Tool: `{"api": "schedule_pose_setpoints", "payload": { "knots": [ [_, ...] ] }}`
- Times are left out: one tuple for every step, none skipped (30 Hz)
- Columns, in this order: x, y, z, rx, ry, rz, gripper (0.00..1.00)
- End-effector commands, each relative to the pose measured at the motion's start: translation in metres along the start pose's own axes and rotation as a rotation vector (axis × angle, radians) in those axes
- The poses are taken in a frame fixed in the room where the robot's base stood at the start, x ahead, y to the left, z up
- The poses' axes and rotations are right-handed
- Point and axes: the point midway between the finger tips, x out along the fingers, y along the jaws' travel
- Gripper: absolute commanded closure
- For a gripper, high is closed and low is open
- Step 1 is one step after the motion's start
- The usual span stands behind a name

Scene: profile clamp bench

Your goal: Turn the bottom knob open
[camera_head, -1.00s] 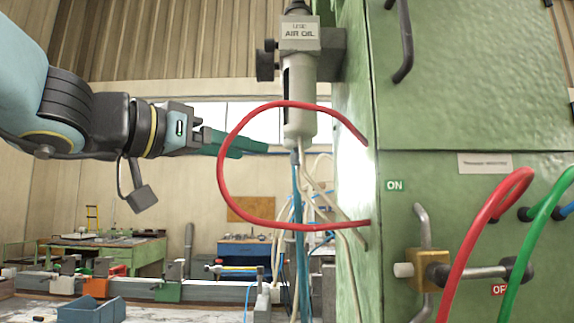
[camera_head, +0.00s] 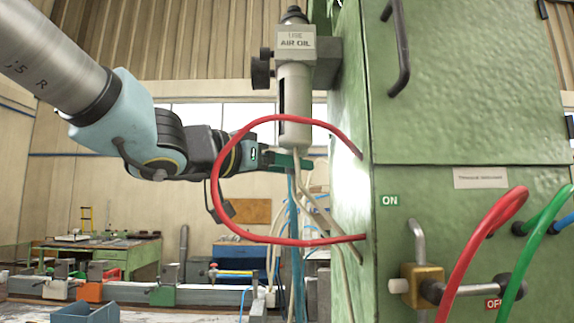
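A brass valve (camera_head: 424,284) is on the green machine's lower front, with a white stub at its left and a grey pipe above it. Its grey handle (camera_head: 465,290) lies level, pointing right to a dark end beside the red OFF label (camera_head: 493,304). A green ON label (camera_head: 390,200) is above and left of the valve. Dark knobs (camera_head: 262,72) also sit on the left of the AIR OIL unit. My gripper (camera_head: 292,161), with green fingers, is left of the machine, above and far left of the valve. Hoses and the unit partly cover its fingertips, so its opening is unclear.
A red hose (camera_head: 216,190) loops across the front of my gripper's wrist. More red and green hoses (camera_head: 537,235) arch before the valve handle. The green machine (camera_head: 470,90) fills the right side. A bench with a blue bin (camera_head: 85,314) is at lower left.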

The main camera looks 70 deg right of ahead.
Motion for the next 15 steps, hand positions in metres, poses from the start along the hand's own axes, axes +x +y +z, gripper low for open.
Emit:
{"api": "schedule_pose_setpoints", "payload": {
  "knots": [
    [-0.0001, -0.0001, -0.0001, 0.0, 0.0, 0.0, 0.36],
    [-0.0002, -0.0001, -0.0001, 0.0, 0.0, 0.0, 0.36],
    [-0.0003, -0.0001, -0.0001, 0.0, 0.0, 0.0, 0.36],
    [-0.0003, -0.0001, -0.0001, 0.0, 0.0, 0.0, 0.36],
    [-0.0003, -0.0001, -0.0001, 0.0, 0.0, 0.0, 0.39],
    [-0.0004, -0.0002, -0.0001, 0.0, 0.0, 0.0, 0.44],
    [-0.0004, -0.0001, -0.0002, 0.0, 0.0, 0.0, 0.47],
    [-0.0004, -0.0001, -0.0002, 0.0, 0.0, 0.0, 0.5],
    [-0.0005, -0.0001, -0.0002, 0.0, 0.0, 0.0, 0.55],
    [-0.0005, -0.0002, -0.0002, 0.0, 0.0, 0.0, 0.58],
    [-0.0005, -0.0002, -0.0002, 0.0, 0.0, 0.0, 0.61],
    [-0.0005, -0.0002, -0.0002, 0.0, 0.0, 0.0, 0.66],
    [-0.0005, -0.0002, -0.0002, 0.0, 0.0, 0.0, 0.69],
    [-0.0005, -0.0002, -0.0002, 0.0, 0.0, 0.0, 0.73],
    [-0.0006, -0.0002, -0.0002, 0.0, 0.0, 0.0, 0.77]
  ]
}}
